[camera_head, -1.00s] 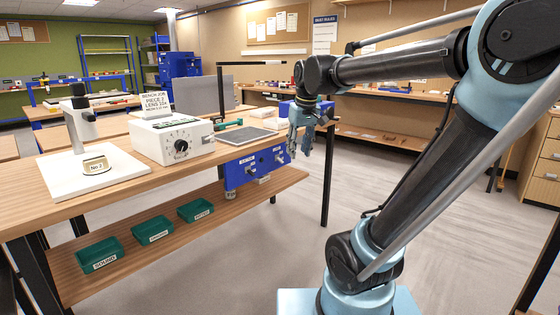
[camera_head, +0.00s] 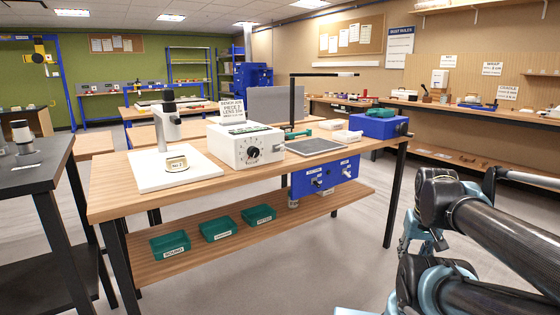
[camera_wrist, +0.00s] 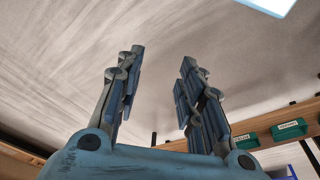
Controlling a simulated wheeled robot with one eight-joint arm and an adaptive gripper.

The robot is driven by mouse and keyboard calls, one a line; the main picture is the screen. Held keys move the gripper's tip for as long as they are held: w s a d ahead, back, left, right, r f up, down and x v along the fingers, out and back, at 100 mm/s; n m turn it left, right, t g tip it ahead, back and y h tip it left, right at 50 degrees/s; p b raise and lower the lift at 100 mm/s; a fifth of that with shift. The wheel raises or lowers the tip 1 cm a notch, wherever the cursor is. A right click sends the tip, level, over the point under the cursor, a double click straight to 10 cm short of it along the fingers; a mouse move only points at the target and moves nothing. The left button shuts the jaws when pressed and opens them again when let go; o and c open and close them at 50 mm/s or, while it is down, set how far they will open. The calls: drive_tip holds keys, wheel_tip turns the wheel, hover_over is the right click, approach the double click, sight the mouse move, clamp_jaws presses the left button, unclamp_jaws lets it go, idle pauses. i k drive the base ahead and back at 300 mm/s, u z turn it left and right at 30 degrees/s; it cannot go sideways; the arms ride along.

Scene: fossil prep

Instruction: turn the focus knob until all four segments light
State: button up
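A black knob (camera_head: 253,152) with a marked dial around it is on the front of a white box (camera_head: 229,154) on the wooden bench. A stand with a black head (camera_head: 168,105) and a white base (camera_head: 137,176) is left of the box; a piece labelled "No 2" (camera_head: 176,163) lies on the base. I cannot make out any lit segments. In the wrist view my gripper (camera_wrist: 160,72) is open and empty, its two fingers apart above the floor. In the head view my arm is at the lower right, away from the knob.
The bench carries a card (camera_head: 232,111), a grey mat (camera_head: 314,146) and a blue box (camera_head: 379,124). A blue unit (camera_head: 325,175) hangs under its front edge. Green trays (camera_head: 215,229) sit on the lower shelf. A dark table (camera_head: 30,172) stands left. Floor before the bench is clear.

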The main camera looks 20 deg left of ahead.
sight(253, 152)
drive_tip(key=u, duration=1.55)
